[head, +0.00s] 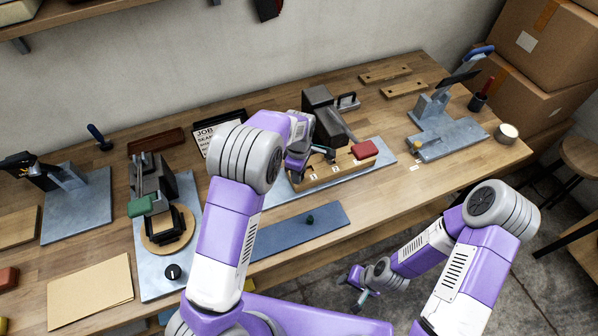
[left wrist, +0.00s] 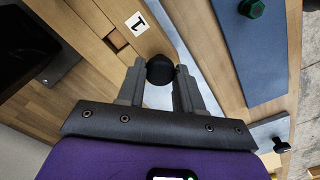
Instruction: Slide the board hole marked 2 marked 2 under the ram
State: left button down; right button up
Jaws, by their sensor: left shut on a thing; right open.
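The wooden board (head: 345,166), with small white number labels, lies on a grey-blue base plate (head: 286,207) under a dark press (head: 322,112). A red block (head: 364,150) sits at its right end. The ram's tip over the board is hard to make out behind my arm. My left gripper (head: 294,172) is at the board's left end. In the left wrist view it is shut on a round black knob (left wrist: 160,69), beside the board's label 1 (left wrist: 136,22) and a square hole (left wrist: 117,40). The hole marked 2 is not clear. My right gripper (head: 361,295) hangs open and empty beyond the table's front edge.
Another press (head: 150,205) stands left, and a grey clamp stand (head: 440,115) right. The front right tabletop is mostly clear.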

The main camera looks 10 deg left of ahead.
pick_arm(q)
jog(key=c, duration=0.7)
grip_release()
jog(key=shift+c, duration=0.2)
jog(key=shift+r, duration=0.1)
notch_tip(320, 180, up, 7)
jog(key=shift+r+p, duration=0.2)
jog(key=shift+p, duration=0.15)
